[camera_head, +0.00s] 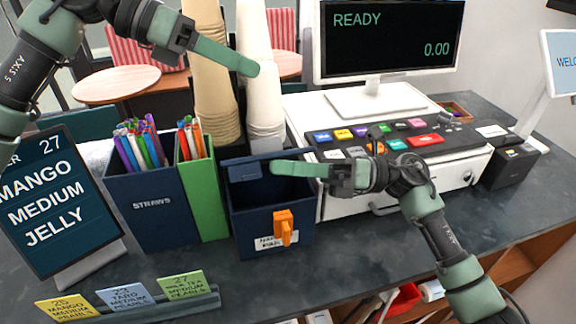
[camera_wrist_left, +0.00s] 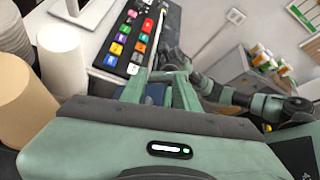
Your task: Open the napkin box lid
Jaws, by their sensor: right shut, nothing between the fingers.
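The napkin box (camera_head: 301,240) is a dark blue box with a partly covered label and an orange tab (camera_head: 283,226) on its front. Its lid (camera_head: 233,164) appears raised at the back, with the dark interior showing below. My right gripper (camera_head: 277,168) is shut and empty, its fingertips in front of the raised panel, over the box's top. I cannot tell whether it touches the lid. My left gripper (camera_head: 257,69) is above and behind the box, near the white cups. Its two fingers show apart, with nothing between them, in the left wrist view (camera_wrist_left: 160,72).
A green straw box (camera_head: 205,195) and a blue straws box (camera_head: 152,210) stand close on the left. Cup stacks (camera_head: 266,110) stand behind. The white register (camera_head: 345,205) is close on the right.

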